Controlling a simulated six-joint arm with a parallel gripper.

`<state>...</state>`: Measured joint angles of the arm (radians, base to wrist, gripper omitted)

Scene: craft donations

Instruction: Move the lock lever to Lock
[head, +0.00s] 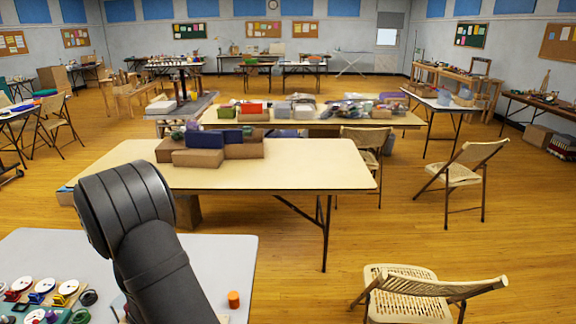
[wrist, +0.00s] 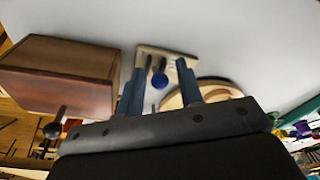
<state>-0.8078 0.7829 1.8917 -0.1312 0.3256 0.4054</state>
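In the wrist view, my gripper (wrist: 160,88) shows two blue-grey fingers standing apart, with no object held between them. Beyond the fingertips is a small pale wooden board (wrist: 178,62) with dark slots or bars and a round blue knob (wrist: 160,81). The knob appears between the fingers in the picture; I see no contact. This may be the lock lever, but no Lock marking is readable. A dark ball on a short stem (wrist: 54,130) shows at the lower edge of a brown wooden box. In the head view my arm hides part of the near table, and my gripper is not visible.
The brown wooden box (wrist: 60,75) stands left of the fingers, and a round wooden piece (wrist: 212,88) lies close by the right finger. In the head view, the near grey table (head: 225,255) holds colourful small devices at left and an orange cylinder (head: 233,299).

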